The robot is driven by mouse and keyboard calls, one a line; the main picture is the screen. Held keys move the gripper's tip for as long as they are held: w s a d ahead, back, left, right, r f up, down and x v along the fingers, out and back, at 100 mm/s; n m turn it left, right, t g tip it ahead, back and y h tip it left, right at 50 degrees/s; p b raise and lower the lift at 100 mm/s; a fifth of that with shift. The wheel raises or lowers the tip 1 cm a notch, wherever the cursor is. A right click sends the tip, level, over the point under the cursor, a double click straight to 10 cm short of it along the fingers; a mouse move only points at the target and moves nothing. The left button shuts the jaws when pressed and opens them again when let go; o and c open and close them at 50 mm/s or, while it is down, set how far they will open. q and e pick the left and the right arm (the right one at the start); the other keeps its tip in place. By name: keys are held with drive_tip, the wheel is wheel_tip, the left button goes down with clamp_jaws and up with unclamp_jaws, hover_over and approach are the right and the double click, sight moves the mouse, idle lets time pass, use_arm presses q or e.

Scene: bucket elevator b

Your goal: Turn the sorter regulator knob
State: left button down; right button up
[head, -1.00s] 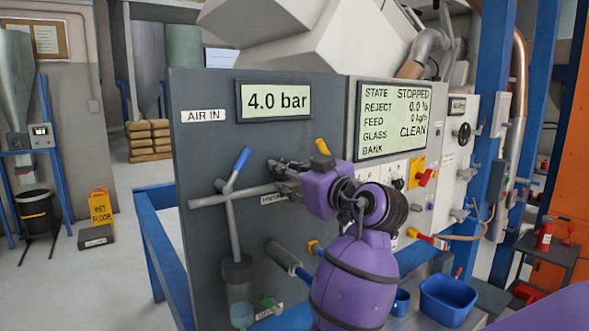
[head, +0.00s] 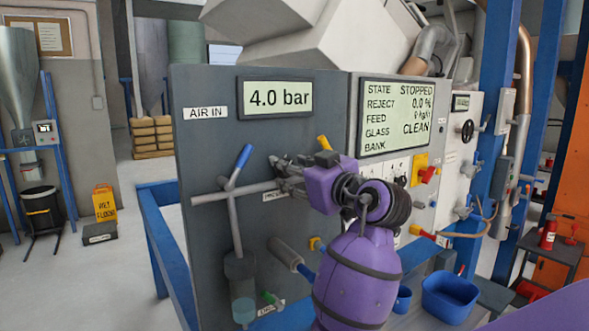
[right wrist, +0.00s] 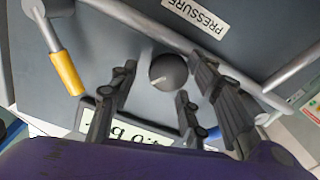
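The air panel (head: 205,145) is dark grey, with a display (head: 276,98) reading 4.0 bar. The regulator knob (right wrist: 168,70) is dark and round with a pale mark, and shows in the right wrist view near a PRESSURE label (right wrist: 197,15). My right gripper (right wrist: 165,78) is open, with its fingers on either side of the knob. I see gaps beside the knob; whether any finger touches it is unclear. In the head view my right gripper (head: 284,172) is at the panel and hides the knob. My left gripper is not in view.
A pipe with a blue-handled lever (head: 243,157) is left of my right gripper. A yellow handle (head: 324,143) is just above it. A second screen (head: 397,115) shows STOPPED. A blue bin (head: 449,297) stands lower right. Blue rails (head: 165,245) border the panel's left side.

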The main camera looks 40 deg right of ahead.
drive_tip(key=s, duration=0.7)
drive_tip(key=shift+s+a, duration=0.25)
drive_tip(key=shift+a, duration=0.15)
